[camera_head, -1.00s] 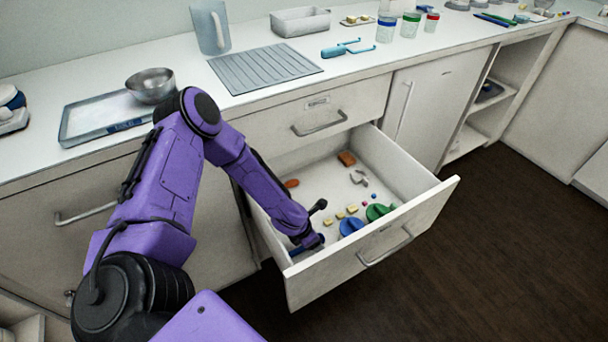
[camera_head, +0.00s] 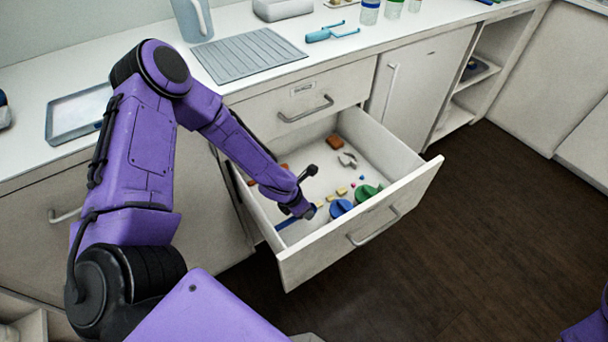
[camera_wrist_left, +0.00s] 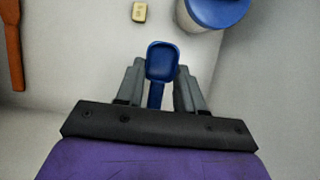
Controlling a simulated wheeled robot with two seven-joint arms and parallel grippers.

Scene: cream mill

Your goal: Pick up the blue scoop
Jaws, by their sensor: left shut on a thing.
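The blue scoop (camera_wrist_left: 162,62) is between the two fingers of my left gripper (camera_wrist_left: 160,88) in the left wrist view. The fingers are shut on its handle, and its bowl points away from the palm. In the head view the left gripper (camera_head: 300,210) is inside the open drawer (camera_head: 330,245), near its front left part. A blue strip of the scoop (camera_head: 286,222) shows beside it; the wrist hides the rest. I cannot tell how far the scoop is above the drawer floor. My right gripper is out of view.
A round blue item (camera_head: 340,208) and a green one (camera_head: 366,193) lie right of the gripper, near the drawer front. Drawer walls surround the gripper.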

